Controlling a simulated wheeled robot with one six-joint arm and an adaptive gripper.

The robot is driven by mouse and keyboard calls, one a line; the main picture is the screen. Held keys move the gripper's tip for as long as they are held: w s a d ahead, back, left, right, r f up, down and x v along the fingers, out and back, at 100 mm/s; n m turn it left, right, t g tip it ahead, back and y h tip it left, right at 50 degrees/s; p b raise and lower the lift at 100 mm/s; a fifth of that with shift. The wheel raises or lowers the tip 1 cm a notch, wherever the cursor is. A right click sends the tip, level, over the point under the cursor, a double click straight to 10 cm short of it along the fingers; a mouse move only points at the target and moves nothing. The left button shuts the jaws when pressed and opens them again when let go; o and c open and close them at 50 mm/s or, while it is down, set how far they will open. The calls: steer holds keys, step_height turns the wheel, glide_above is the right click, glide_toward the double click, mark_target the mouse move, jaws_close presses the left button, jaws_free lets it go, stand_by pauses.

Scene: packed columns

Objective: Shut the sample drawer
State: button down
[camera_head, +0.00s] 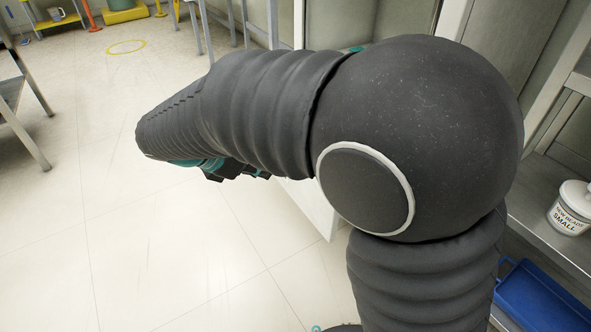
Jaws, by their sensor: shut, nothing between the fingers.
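My dark arm fills the middle of the head view and reaches to the left. A small part of what looks like my gripper (232,171), dark and angular, shows under the forearm. It is shut with nothing held; its fingertips are mostly hidden. I cannot pick out the sample drawer for certain. A white panel (318,212) shows below my arm, mostly covered by it. I cannot tell whether it is a drawer or a cabinet side, and I see no contact between it and my gripper.
A metal shelf (545,205) at the right holds a white lidded tub (572,208), with a blue tray (540,300) below. A metal table (12,92) stands at the left edge. The pale tiled floor (130,250) is clear at the left and front. A yellow ring (126,41) marks the floor farther back.

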steer(key=w+d+r+b+x, duration=0.1)
steer(key=r+b+x, duration=0.1)
steer(key=x, duration=1)
steer(key=shift+w+d+f, duration=0.2)
steer(key=shift+d, duration=0.35)
